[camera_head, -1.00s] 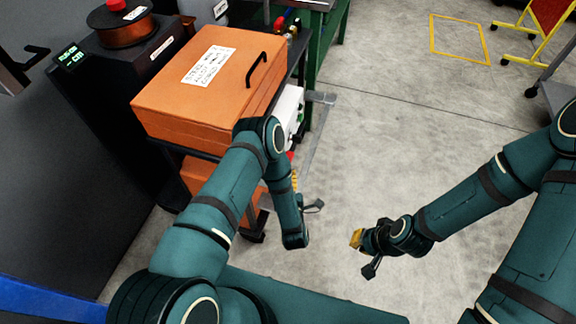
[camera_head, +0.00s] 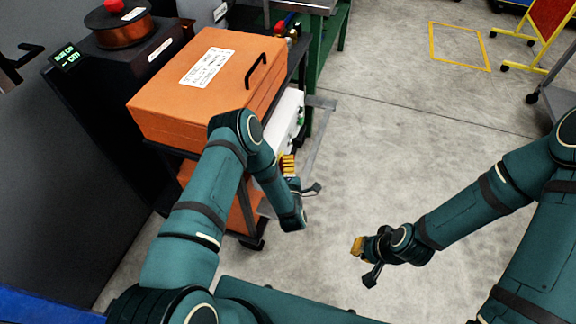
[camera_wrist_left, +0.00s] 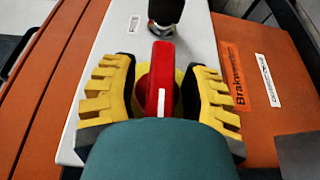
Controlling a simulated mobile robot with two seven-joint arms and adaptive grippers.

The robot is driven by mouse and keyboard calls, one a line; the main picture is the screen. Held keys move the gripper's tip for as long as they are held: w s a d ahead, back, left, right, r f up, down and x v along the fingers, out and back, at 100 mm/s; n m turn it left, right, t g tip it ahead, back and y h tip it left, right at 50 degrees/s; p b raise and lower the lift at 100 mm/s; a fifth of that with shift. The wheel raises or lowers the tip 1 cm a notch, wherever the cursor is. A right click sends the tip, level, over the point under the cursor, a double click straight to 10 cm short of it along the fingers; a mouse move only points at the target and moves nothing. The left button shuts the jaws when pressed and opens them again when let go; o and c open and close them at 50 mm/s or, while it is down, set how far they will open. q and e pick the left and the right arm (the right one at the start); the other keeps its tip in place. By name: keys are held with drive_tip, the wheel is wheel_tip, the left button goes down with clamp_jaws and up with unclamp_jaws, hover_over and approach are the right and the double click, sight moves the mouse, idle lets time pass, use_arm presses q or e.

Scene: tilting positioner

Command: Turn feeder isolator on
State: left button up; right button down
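The feeder isolator shows in the left wrist view as a red upright handle (camera_wrist_left: 161,78) with a white mark, on a yellow round base (camera_wrist_left: 178,92) on a light grey box. My left gripper (camera_wrist_left: 160,70) is open, one yellow finger on each side of the handle, with visible gaps on both sides. In the head view the white box (camera_head: 287,115) is on the cart's side, and my left gripper (camera_head: 288,165) is just below it; the handle is hidden there. My right gripper (camera_head: 358,246) hangs over bare floor, its finger opening unclear.
An orange case (camera_head: 205,90) with a black handle lies on the cart top. A black knob (camera_wrist_left: 166,12) stands beyond the red handle on the grey box. A green bench (camera_head: 328,60) is behind. The floor (camera_head: 400,140) to the right is clear.

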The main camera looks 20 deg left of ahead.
use_arm(q)
clamp_jaws()
drive_tip(key=shift+r, duration=0.1)
